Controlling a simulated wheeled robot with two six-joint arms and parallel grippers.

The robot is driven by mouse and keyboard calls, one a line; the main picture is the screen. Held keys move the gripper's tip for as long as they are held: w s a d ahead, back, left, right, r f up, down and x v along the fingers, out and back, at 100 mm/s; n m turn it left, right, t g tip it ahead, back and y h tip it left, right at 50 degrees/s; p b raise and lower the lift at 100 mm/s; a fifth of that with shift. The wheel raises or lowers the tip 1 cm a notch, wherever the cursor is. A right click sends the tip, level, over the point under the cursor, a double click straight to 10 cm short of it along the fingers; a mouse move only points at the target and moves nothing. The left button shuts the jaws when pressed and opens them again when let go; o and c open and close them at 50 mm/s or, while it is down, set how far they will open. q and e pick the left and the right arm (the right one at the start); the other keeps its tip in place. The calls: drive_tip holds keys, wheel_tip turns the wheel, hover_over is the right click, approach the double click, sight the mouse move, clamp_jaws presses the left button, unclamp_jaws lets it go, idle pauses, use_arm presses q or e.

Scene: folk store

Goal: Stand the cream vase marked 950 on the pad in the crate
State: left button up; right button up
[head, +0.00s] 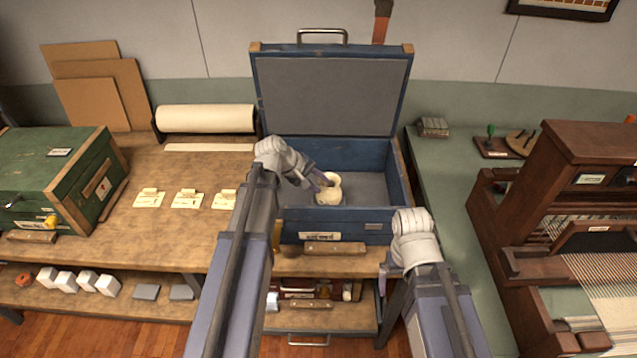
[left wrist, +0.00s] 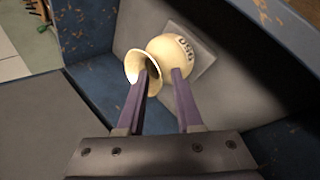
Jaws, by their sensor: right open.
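The cream vase (head: 328,197) is inside the blue crate (head: 345,226), low over its grey floor, and looks upright. In the left wrist view the vase (left wrist: 172,50) shows its flared mouth and a dark number on its body, only partly readable. A paler square pad (left wrist: 205,58) lies under or just behind its body; I cannot tell whether they touch. My left gripper (head: 318,182) reaches into the crate, its purple fingers (left wrist: 163,76) shut on the vase's neck. My right gripper (head: 388,268) is open, outside the crate's front right, mostly hidden by its wrist.
The crate's raised lid (head: 330,95) stands behind it. A green chest (head: 60,180), a paper roll (head: 205,118) and labelled cards (head: 187,200) are on the bench to the left. A wooden loom (head: 565,200) stands at the right. A wooden-handled tool (head: 335,248) lies before the crate.

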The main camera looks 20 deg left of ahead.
use_arm(q)
drive_tip(key=p+v, duration=1)
drive_tip(key=v, duration=0.2)
drive_tip(key=s+d+f+m+g+y, duration=0.2)
drive_tip(key=s+d+m+g+y, duration=0.1)
drive_tip(key=s+d+m, duration=0.4)
drive_tip(key=s+d+f+m+g+y, duration=0.2)
drive_tip(key=s+d+m+y, duration=0.1)
drive_tip(key=s+d+m, duration=0.4)
drive_tip(key=s+d, duration=0.3)
drive_tip(key=d, duration=0.3)
drive_tip(key=shift+s+d+g, duration=0.25)
drive_tip(key=shift+s+g, duration=0.15)
drive_tip(key=shift+c, duration=0.4)
